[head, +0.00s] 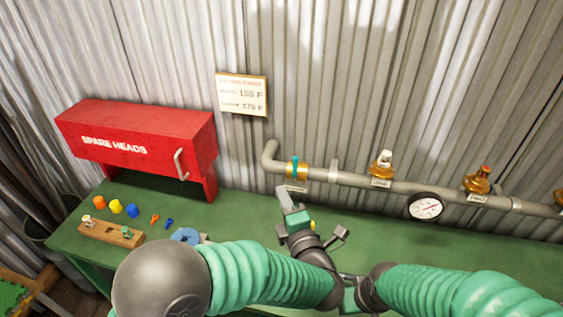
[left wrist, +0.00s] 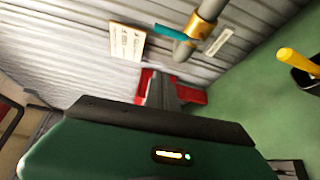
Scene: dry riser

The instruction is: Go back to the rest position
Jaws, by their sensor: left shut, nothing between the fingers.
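My left gripper (head: 283,194) is over the green bench in the middle of the head view, just in front of the pipe's left end. Its narrow grey fingers are shut with nothing between them. They also show in the left wrist view (left wrist: 161,90), against the red cabinet. The teal-handled brass valve (head: 296,169) is just beyond the gripper, and it shows at the top of the left wrist view (left wrist: 199,27). I cannot tell whether the fingers touch anything. My right gripper is not visible.
A red cabinet (head: 140,137) stands at the bench's left. A pipe (head: 349,180) with brass valves and a gauge (head: 425,207) runs along the wall. A wooden block (head: 112,233), coloured caps and a blue disc (head: 186,236) lie left. A yellow handle (left wrist: 298,62) rises near the gripper.

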